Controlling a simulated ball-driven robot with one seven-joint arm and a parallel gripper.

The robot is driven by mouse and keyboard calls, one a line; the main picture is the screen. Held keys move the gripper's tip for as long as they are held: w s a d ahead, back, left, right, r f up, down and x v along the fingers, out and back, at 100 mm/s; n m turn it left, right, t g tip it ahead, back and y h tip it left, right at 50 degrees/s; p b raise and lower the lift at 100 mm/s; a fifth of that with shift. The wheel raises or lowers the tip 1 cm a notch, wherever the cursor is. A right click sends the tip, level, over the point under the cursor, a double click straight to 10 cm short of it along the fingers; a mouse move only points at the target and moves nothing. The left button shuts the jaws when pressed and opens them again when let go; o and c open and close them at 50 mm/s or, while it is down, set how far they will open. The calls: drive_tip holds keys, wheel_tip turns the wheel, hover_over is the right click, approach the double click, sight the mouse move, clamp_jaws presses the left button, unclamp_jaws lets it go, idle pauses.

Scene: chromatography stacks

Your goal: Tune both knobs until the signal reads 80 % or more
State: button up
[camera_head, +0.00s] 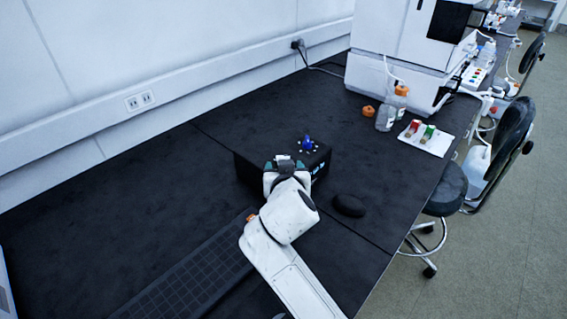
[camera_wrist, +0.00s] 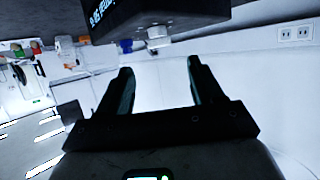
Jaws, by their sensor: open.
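A black box (camera_head: 322,165) stands on the dark bench. A blue knob (camera_head: 307,144) is on its top, ringed by pale dots. In the wrist view, the box (camera_wrist: 185,12) hangs upside down at the top edge, with the blue knob (camera_wrist: 126,45) and a grey knob (camera_wrist: 158,37) below it. The box's lit display (camera_wrist: 98,12) is too small and slanted to read. My gripper (camera_head: 285,166) is at the box's left part in the head view. In the wrist view, my gripper (camera_wrist: 160,70) is open, its fingers apart and empty, with the grey knob beyond the gap.
A keyboard (camera_head: 190,280) lies at the front left and a black mouse (camera_head: 349,205) right of my arm. Bottles (camera_head: 386,118), an orange cap (camera_head: 368,111) and a white tray (camera_head: 427,138) stand near the white instrument (camera_head: 395,80).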

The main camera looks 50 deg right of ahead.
drive_tip(key=shift+v, duration=1.55)
